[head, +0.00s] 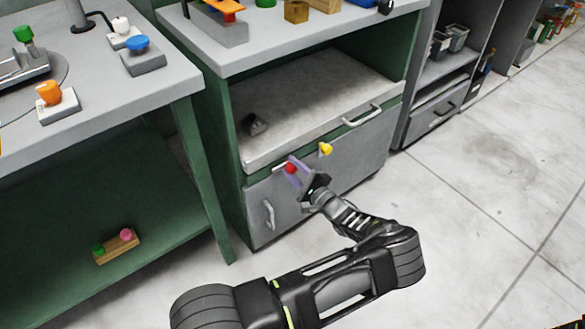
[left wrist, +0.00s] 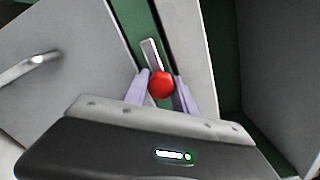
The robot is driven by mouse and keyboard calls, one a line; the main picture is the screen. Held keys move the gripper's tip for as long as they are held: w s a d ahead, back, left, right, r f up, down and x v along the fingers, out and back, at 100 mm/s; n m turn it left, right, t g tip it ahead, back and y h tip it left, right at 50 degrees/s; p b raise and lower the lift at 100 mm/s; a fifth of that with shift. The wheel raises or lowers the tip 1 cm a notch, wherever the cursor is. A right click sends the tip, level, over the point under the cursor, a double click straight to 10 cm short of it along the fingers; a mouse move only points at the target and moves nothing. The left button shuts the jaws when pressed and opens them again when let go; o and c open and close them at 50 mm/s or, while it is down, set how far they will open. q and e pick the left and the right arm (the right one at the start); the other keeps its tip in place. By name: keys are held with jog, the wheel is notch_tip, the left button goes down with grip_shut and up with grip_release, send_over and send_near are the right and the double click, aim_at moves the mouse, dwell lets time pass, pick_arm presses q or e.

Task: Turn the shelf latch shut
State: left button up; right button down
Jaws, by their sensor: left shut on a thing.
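The latch has a red knob (head: 291,168) and a pale metal bar, on the green rail of the cabinet between the grey shelf and the grey door below. In the left wrist view the red knob (left wrist: 161,85) sits between the two lilac fingers, and the bar (left wrist: 152,54) runs from it along the green rail. My left gripper (head: 293,172) is shut on the red knob. The fingers hide part of the latch in the head view.
A yellow knob (head: 325,149) sticks out just right of my left gripper. The grey door (head: 345,165) has a bar handle (head: 268,214), and another handle (head: 362,115) is on the shelf front. A small dark object (head: 255,124) lies on the shelf. The floor to the right is clear.

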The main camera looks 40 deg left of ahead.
pick_arm(q)
grip_shut()
jog(key=shift+m, duration=0.3)
jog(key=m, duration=1.2)
jog(key=shift+s, duration=0.1)
jog(key=m, duration=0.5)
jog(key=shift+m, duration=0.3)
dwell(0.4)
